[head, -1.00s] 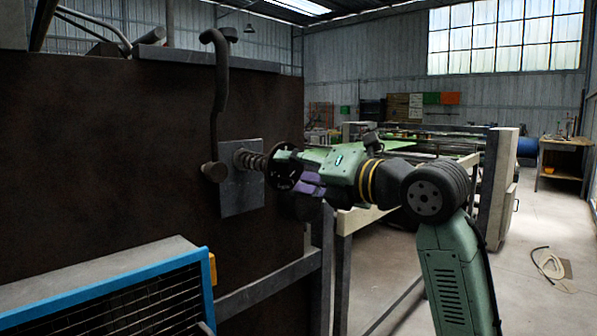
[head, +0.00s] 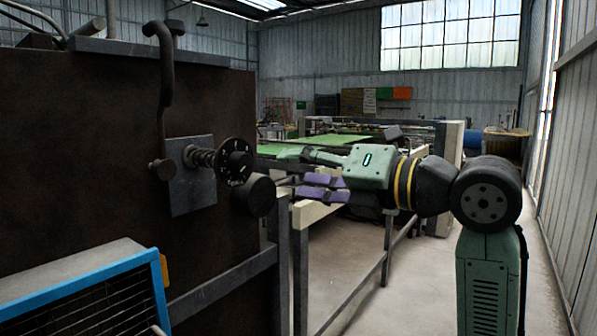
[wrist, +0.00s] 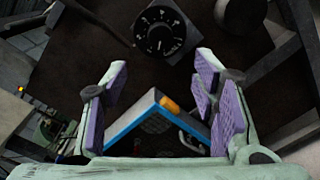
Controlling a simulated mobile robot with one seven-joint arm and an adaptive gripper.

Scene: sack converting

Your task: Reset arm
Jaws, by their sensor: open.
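My gripper (head: 324,184) is open and empty, its purple-padded fingers pointing left toward the machine panel. It is apart from the black numbered dial (head: 236,162), with a gap between the fingertips and the dial. In the wrist view my gripper (wrist: 162,98) shows its purple pads spread wide, with nothing between them. The dial (wrist: 160,30) shows there beyond the fingers, with white numbers on its face. My green arm reaches in from the right in the head view.
A dark brown panel (head: 80,150) fills the left, with a bent crank handle (head: 165,90) and a dark round knob (head: 254,195). A blue-framed grille box (head: 90,290) stands at the lower left. Rails and a green-topped line (head: 330,138) lie behind my gripper. Floor at the right is clear.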

